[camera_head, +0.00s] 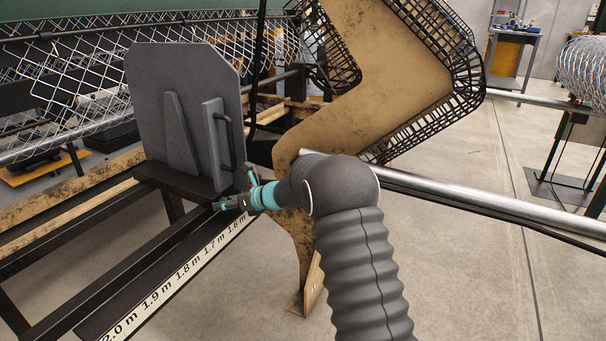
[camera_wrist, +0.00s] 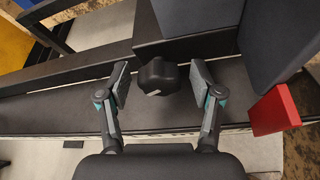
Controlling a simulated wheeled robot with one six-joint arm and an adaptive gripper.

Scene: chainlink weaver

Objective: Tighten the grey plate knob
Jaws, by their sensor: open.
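The grey plate (camera_head: 185,105) stands upright on a dark rail at the left of the head view, with a rib and a bar handle (camera_head: 226,140) on its near face. In the wrist view a dark faceted knob (camera_wrist: 158,76) sits between the two fingers of my gripper (camera_wrist: 159,84). The fingers are open, one on each side, with a visible gap to the knob on both sides. In the head view my gripper (camera_head: 237,192) is low at the plate's foot, and the knob is hidden there.
A red block (camera_wrist: 275,110) lies close to the right finger in the wrist view. A measuring scale (camera_head: 178,279) runs along the frame below the plate. A brown curved panel (camera_head: 395,75) and a metal pipe (camera_head: 470,196) stand near my arm. Open floor lies at the right.

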